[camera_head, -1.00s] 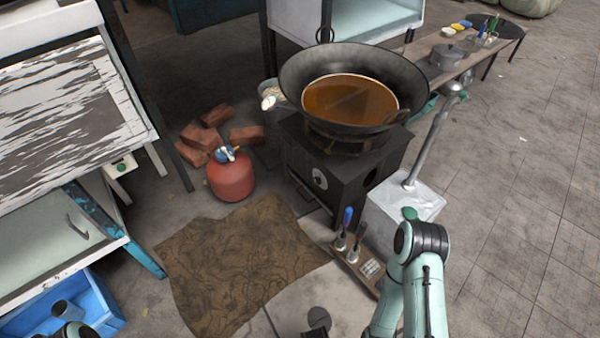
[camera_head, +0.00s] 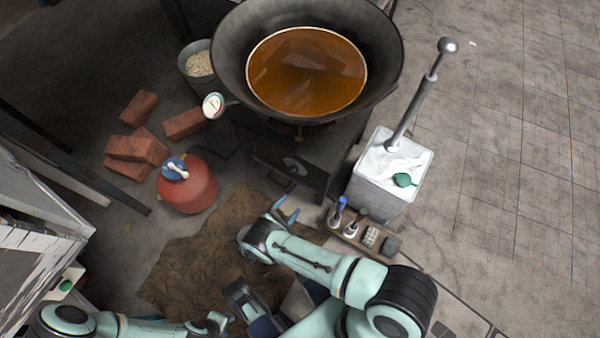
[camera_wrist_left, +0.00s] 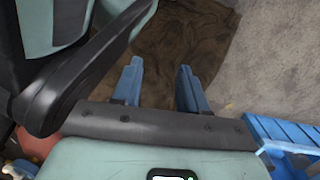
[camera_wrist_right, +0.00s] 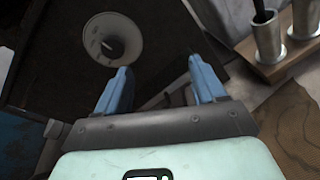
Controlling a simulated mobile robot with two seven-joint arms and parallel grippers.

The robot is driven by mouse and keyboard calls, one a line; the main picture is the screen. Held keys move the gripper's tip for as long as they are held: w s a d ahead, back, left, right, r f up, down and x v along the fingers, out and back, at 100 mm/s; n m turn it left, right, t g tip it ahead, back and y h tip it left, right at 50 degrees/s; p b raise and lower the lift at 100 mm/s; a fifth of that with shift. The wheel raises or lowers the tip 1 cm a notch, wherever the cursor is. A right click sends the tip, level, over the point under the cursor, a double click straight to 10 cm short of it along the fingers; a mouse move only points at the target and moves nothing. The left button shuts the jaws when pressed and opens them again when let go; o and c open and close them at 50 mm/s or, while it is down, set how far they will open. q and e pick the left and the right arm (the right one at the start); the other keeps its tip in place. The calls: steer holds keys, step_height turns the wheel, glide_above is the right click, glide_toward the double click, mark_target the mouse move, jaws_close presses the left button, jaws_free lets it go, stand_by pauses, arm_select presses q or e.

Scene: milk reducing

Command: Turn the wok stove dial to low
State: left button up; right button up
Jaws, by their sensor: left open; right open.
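The black wok stove (camera_head: 325,140) stands at the upper middle of the head view, with a wide wok (camera_head: 225,50) of brown liquid on top. The pale round dial (camera_head: 292,165) is on the stove's dark front. It shows larger in the right wrist view (camera_wrist_right: 113,38), with a raised knob at its centre; its setting is not readable. My right gripper (camera_head: 285,210) is open and empty, below and in front of the dial, and apart from it. My left gripper (camera_wrist_left: 157,72) is open and empty above the brown mat (camera_wrist_left: 165,45).
A red gas canister (camera_head: 187,190) and bricks (camera_head: 135,147) lie left of the stove. A white metal box (camera_head: 385,175) with a lever stands right. A wooden tool holder (camera_head: 345,228) is close to my right gripper.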

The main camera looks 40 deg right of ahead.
mark_target(292, 172)
steer(key=w+a+r+t, duration=0.3)
steer(key=a+t, duration=0.1)
steer(key=shift+n+h, duration=0.3)
steer(key=shift+n, duration=0.1)
steer(key=x, duration=0.6)
steer(key=b+x, duration=0.1)
steer(key=x, duration=0.4)
steer(key=shift+d+f, duration=0.2)
steer(key=shift+d, duration=0.25)
arm_select(q)
steer(key=shift+s+d+f+g, duration=0.15)
steer(key=shift+s+f+g, duration=0.15)
steer(key=shift+s, duration=0.5)
steer(key=shift+s+d+f+g, duration=0.1)
steer(key=shift+s+f+g, duration=0.15)
steer(key=shift+s, duration=0.55)
arm_select(e)
steer(key=shift+w+d, duration=0.25)
steer(key=shift+d, duration=0.25)
steer(key=c, duration=1.1)
